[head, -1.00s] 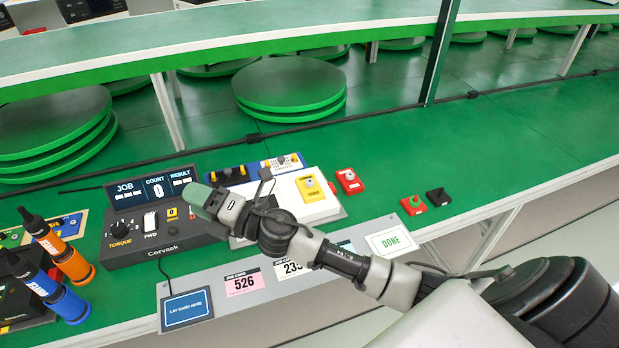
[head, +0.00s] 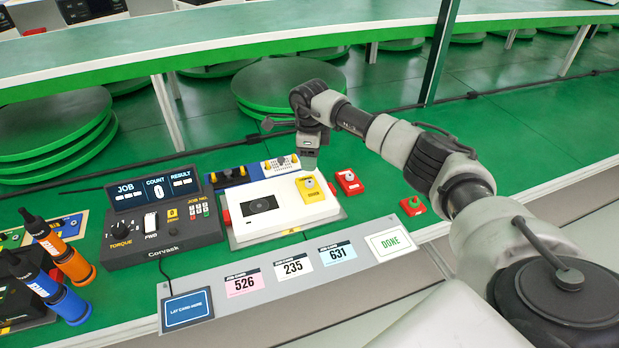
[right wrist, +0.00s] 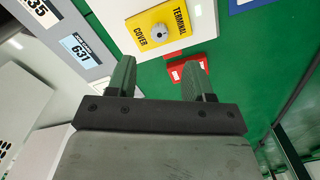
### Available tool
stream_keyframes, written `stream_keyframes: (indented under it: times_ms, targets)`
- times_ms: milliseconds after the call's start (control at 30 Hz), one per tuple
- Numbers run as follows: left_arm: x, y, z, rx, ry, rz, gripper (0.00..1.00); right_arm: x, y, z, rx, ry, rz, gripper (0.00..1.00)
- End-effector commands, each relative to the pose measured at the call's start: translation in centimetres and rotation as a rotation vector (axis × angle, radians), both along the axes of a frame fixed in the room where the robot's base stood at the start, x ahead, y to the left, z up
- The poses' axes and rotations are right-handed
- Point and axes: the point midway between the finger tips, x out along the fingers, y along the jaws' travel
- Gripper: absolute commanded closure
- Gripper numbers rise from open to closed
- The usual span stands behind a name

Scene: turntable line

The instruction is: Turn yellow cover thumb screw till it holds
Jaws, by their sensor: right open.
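The yellow terminal cover (head: 314,195) lies on the right end of a white unit (head: 243,221). Its grey thumb screw (head: 309,183) stands on top. In the right wrist view the yellow cover (right wrist: 163,28) reads "TERMINAL COVER", with the grey thumb screw (right wrist: 159,31) at its middle. My right gripper (head: 309,166) points down above and just behind the cover in the head view. In the right wrist view its two green fingertips (right wrist: 159,72) are apart and empty, with the screw beyond them. My left gripper is not in view.
Red blocks (head: 349,181) and (head: 412,205) lie right of the white unit. A torque controller (head: 158,221) stands left of it, with orange (head: 60,250) and blue (head: 48,287) drivers. Job cards (head: 293,266) lie on the front strip. Green bench is free at right.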

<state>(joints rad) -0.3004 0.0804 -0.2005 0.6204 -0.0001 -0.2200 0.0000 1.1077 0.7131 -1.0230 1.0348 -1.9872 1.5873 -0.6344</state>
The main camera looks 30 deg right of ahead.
Motion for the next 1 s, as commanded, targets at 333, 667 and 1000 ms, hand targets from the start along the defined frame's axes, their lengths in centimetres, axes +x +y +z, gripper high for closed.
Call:
stream_keyframes:
  times_ms: [333,667,1000]
  targets:
    - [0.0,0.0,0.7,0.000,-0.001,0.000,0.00,0.0,0.2,-6.3,0.005,0.001,-0.001,0.48]
    - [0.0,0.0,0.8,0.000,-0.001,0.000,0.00,0.0,0.1,-8.1,0.004,-0.002,0.000,0.48]
    - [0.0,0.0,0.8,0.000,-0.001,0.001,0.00,0.0,0.1,-8.0,0.004,-0.003,0.000,0.76]
